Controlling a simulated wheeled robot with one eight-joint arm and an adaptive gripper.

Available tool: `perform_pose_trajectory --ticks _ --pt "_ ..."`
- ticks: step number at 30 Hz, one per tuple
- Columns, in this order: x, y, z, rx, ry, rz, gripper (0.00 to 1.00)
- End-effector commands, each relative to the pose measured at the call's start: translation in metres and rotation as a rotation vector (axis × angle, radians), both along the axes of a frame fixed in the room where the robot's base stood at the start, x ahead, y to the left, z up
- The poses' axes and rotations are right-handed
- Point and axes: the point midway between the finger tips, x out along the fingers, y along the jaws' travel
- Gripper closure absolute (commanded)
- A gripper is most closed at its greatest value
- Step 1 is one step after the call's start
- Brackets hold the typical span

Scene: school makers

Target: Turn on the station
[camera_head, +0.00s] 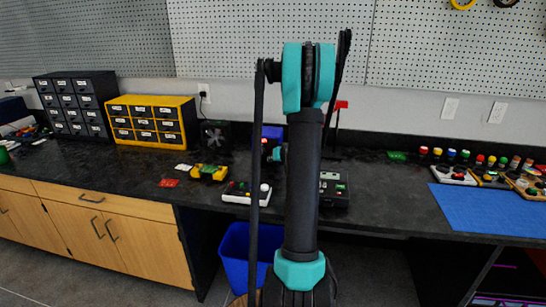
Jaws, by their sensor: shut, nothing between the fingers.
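A dark box-shaped unit with a small greenish panel (335,190) stands on the black bench just right of my arm and looks like the station. My arm hides its left part, and I cannot tell whether it is on. My arm rises upright through the middle of the camera_head view, with teal joints at its top and bottom. My gripper cannot be made out; the arm's far end seems hidden behind the upright link.
On the black bench (120,160) are a white-and-black device (246,192), a yellow multimeter-like device (208,172), a yellow drawer cabinet (152,122) and a dark drawer cabinet (76,104). A blue mat (490,213) lies right. A blue bin (238,250) stands below.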

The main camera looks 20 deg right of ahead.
Motion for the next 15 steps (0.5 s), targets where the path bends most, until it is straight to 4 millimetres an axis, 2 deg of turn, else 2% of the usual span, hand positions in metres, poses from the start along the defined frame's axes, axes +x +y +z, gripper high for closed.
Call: perform_pose_trajectory --ticks 9,15 --pt "-0.023 0.016 0.003 0.000 0.000 0.000 1.00" --pt "-0.027 0.018 0.004 0.000 0.000 0.000 1.00"
